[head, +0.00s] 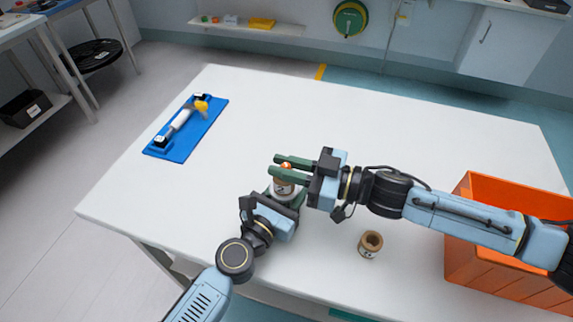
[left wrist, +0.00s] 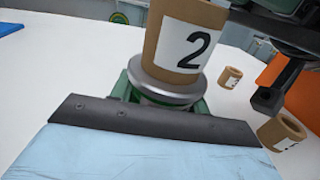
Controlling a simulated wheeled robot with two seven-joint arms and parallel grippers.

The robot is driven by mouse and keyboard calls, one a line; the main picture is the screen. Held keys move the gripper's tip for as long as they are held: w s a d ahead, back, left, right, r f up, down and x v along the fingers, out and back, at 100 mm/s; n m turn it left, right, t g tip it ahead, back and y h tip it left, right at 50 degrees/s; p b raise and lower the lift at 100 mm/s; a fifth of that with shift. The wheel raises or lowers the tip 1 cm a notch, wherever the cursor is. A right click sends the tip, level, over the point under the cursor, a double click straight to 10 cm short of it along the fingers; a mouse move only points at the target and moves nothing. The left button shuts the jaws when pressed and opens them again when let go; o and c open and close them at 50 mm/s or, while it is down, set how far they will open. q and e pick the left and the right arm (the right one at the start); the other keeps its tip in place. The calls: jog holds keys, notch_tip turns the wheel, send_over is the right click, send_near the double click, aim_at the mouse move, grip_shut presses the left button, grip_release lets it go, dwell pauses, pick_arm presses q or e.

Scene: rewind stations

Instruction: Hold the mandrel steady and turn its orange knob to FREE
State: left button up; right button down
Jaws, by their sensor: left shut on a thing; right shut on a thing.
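The mandrel stands upright in my left gripper (head: 282,196), which is shut on it. Its grey flange (left wrist: 164,90) shows in the left wrist view, with my green fingers just below. A brown cardboard core (left wrist: 187,38) with a white label reading 2 sits around the mandrel, above the flange. The orange knob (head: 286,165) shows at the top of the mandrel in the head view. My right gripper (head: 279,165) reaches in from the right, its green fingers shut on the knob. The knob's marking and FREE position cannot be read.
A loose brown core (head: 371,244) stands on the white table (head: 330,110); the left wrist view shows two loose cores. An orange crate (head: 480,265) is at the right. The table's far middle is clear.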

jog(key=shift+m+t, duration=0.4)
jog(key=shift+t, duration=0.2)
jog(key=c, duration=1.4)
grip_release()
jog(key=v, duration=1.2)
jog(key=shift+s+r, duration=0.1)
jog(key=shift+r, duration=0.1)
